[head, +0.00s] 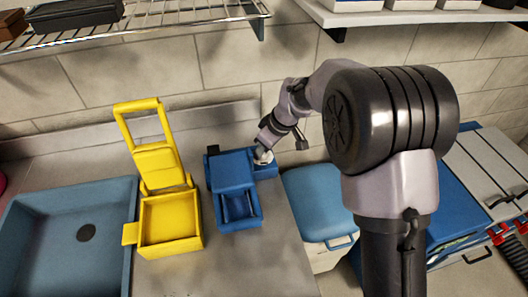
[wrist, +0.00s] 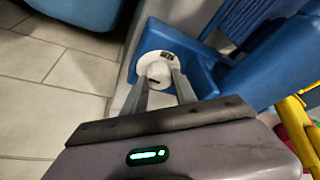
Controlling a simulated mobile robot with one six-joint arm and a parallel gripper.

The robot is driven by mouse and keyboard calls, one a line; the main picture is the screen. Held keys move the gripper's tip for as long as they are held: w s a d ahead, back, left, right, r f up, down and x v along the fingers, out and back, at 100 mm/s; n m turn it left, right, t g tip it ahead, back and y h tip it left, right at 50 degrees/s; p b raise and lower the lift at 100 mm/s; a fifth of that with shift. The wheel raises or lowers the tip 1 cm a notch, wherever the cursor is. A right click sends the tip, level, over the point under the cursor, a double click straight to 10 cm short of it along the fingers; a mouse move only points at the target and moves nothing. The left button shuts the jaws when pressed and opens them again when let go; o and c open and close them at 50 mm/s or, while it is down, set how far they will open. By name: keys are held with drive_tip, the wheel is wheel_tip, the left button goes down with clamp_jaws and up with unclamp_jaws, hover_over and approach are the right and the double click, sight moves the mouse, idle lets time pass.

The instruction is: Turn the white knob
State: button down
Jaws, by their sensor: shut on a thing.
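The white knob (wrist: 157,72) sits on a blue base part of the blue device in the wrist view. My gripper (wrist: 160,82) is shut on it, with one finger on each side of the knob. In the head view the blue device (head: 233,183) stands on the grey counter, near its right edge. The knob (head: 263,157) shows there as a small white spot at the device's right side. My gripper (head: 264,150) reaches down to it from above and partly hides it.
A yellow device (head: 170,220) with a tall handle stands left of the blue one. A blue-grey sink (head: 50,240) lies at far left. A blue-lidded cooler (head: 318,200) is below the counter's right edge. A wire shelf (head: 160,20) hangs above.

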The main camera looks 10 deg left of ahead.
drive_tip(key=m+t+h, duration=0.1)
drive_tip(key=m, duration=0.3)
drive_tip(key=shift+s+a+r+p, duration=0.1)
drive_tip(key=shift+p, duration=0.3)
drive_tip(key=shift+m+t+h+p, duration=0.45)
drive_tip(key=shift+m+p, duration=0.2)
drive_tip(key=shift+m, duration=0.95)
drive_tip(key=c, duration=1)
unclamp_jaws()
